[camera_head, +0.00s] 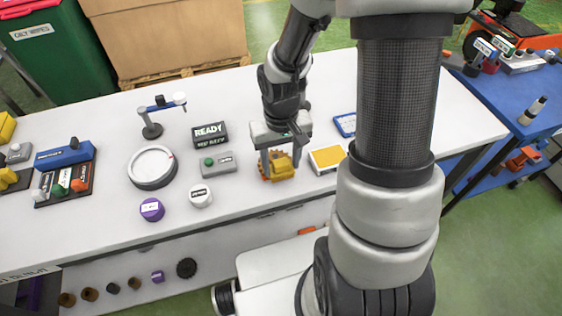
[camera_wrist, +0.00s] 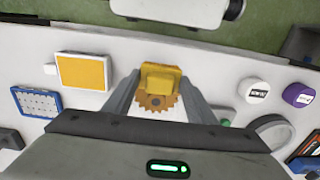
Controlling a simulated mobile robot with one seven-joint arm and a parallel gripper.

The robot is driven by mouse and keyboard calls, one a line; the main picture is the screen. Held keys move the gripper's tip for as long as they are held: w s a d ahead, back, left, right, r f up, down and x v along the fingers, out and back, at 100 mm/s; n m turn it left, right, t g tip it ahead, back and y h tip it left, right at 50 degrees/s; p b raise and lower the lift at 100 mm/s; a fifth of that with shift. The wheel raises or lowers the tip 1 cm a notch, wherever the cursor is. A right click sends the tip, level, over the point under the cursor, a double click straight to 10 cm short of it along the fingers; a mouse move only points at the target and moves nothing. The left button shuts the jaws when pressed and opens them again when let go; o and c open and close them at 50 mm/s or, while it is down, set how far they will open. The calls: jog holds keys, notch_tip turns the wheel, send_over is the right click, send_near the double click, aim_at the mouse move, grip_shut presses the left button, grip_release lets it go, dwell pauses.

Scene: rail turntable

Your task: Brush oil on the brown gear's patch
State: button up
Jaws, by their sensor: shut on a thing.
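My gripper (camera_head: 281,165) is low over the white bench, with its fingers on either side of a yellow block (camera_wrist: 161,78). It is shut on this block. The brown gear (camera_wrist: 155,103), with a toothed rim, shows just below the block in the wrist view, between the fingers. I cannot tell whether the gear is joined to the block or only beside it. I cannot make out an oil patch or a brush.
A grey box with a green button (camera_head: 218,165), a white-lidded jar (camera_head: 200,196) and a purple-lidded jar (camera_head: 152,209) stand left of my gripper. A round white turntable (camera_head: 152,167) is farther left. A yellow-topped tray (camera_head: 327,158) lies close on the right.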

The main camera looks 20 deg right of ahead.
jog(key=shift+r+p, duration=2)
jog(key=shift+r, duration=0.75)
